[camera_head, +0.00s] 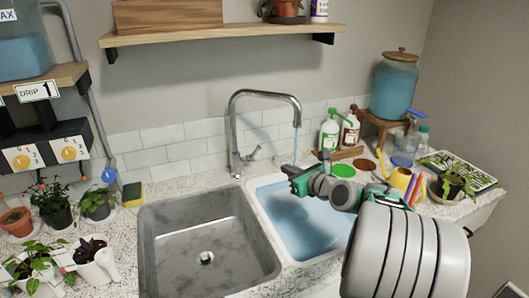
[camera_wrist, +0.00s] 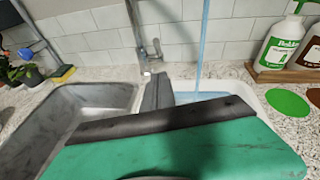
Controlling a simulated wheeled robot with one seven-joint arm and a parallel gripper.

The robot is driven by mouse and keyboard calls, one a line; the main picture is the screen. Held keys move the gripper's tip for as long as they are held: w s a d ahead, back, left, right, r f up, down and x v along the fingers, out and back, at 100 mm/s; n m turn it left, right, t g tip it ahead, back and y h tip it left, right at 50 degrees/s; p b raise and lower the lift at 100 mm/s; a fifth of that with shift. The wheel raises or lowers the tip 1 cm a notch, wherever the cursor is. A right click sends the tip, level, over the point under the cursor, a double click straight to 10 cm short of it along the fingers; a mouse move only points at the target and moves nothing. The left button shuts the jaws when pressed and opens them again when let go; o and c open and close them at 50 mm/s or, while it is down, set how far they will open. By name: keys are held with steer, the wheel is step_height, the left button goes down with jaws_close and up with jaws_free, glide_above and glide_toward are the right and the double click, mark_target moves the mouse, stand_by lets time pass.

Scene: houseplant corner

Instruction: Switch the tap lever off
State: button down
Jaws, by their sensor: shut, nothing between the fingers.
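The chrome tap (camera_head: 236,135) stands behind the two basins, with its spout arching to the right. Its small lever (camera_head: 252,153) sticks out to the right low on the tap body; it also shows in the wrist view (camera_wrist: 155,47). A thin stream of water (camera_wrist: 203,40) falls from the spout into the right basin. My gripper (camera_head: 286,170) is over the right basin, to the right of the lever and apart from it. Its fingers are shut and empty, and in the wrist view they (camera_wrist: 156,88) point towards the tap base.
The right basin (camera_head: 258,205) holds bluish water; the left basin (camera_head: 150,235) is empty. Potted plants (camera_head: 54,212) and a sponge (camera_head: 132,193) are at left. A shelf (camera_head: 230,33) hangs above.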

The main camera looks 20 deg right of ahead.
steer(key=w+a+p, duration=0.1)
steer(key=w+a, duration=0.1)
steer(key=w, duration=1.1)
steer(key=shift+f, duration=0.45)
steer(key=shift+a, duration=0.1)
